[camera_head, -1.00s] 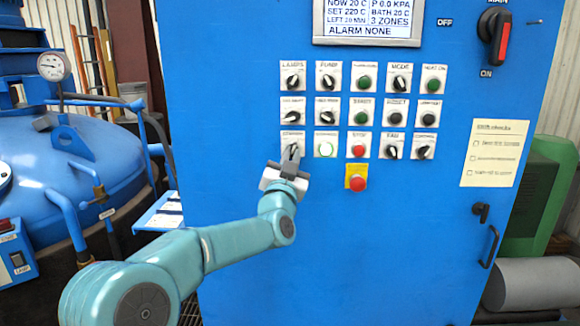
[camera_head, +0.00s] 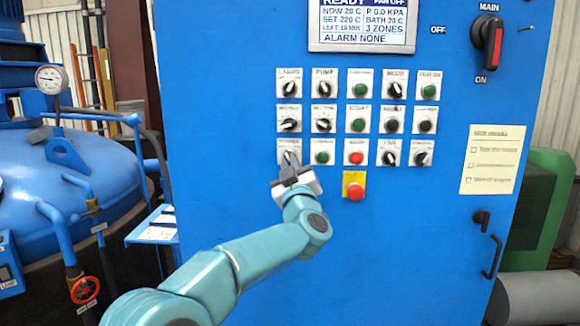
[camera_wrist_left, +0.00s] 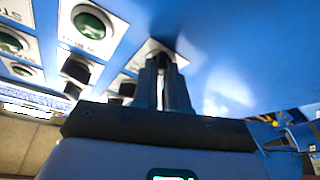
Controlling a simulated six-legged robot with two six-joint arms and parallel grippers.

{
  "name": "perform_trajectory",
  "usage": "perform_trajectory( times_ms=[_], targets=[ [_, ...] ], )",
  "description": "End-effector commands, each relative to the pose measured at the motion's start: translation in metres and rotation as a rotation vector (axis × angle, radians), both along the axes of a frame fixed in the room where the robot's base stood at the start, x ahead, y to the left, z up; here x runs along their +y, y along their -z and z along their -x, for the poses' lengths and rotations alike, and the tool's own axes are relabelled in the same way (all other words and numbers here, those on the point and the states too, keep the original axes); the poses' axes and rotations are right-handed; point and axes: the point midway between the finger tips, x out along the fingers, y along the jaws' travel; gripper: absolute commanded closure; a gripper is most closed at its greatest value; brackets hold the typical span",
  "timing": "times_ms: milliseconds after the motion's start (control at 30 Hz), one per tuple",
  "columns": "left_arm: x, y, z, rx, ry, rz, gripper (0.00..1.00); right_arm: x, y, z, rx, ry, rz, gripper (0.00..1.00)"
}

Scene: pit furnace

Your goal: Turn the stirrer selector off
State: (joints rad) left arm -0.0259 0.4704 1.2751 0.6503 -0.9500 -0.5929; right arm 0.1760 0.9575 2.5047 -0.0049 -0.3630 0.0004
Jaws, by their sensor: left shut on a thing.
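The selector at the left end of the bottom row (camera_head: 290,158) sits on a small white plate on the blue cabinet; its label is too blurred to read. My left gripper (camera_head: 289,172) reaches up to it from below, and its jaws are shut on the knob. In the left wrist view the two dark fingers (camera_wrist_left: 165,80) stand close together against the plate and largely hide the knob, so its exact pointing angle cannot be told. My right gripper is not in view.
A green button (camera_head: 322,152) is just right of the held selector, then a red button (camera_head: 356,152). A red emergency button (camera_head: 355,191) on a yellow plate is below right. Several selectors fill the rows above, under the display (camera_head: 362,24).

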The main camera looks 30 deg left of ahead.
Motion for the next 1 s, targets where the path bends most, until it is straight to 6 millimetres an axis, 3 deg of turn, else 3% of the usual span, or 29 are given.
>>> perform_trajectory(
  times_ms=[700, 733, 800, 1000],
  targets=[
    [-0.0006, -0.0021, -0.0001, -0.042, 0.001, 0.063, 1.00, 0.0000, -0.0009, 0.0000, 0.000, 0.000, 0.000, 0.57],
    [-0.0006, -0.0022, -0.0001, -0.042, 0.001, 0.063, 0.81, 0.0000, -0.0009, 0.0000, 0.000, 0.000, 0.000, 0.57],
    [-0.0006, -0.0020, 0.0000, -0.042, 0.001, 0.063, 0.62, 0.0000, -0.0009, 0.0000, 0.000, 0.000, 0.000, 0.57],
    [-0.0006, -0.0014, -0.0002, -0.040, 0.001, 0.062, 0.62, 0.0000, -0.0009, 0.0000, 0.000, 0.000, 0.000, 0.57]
  ],
)
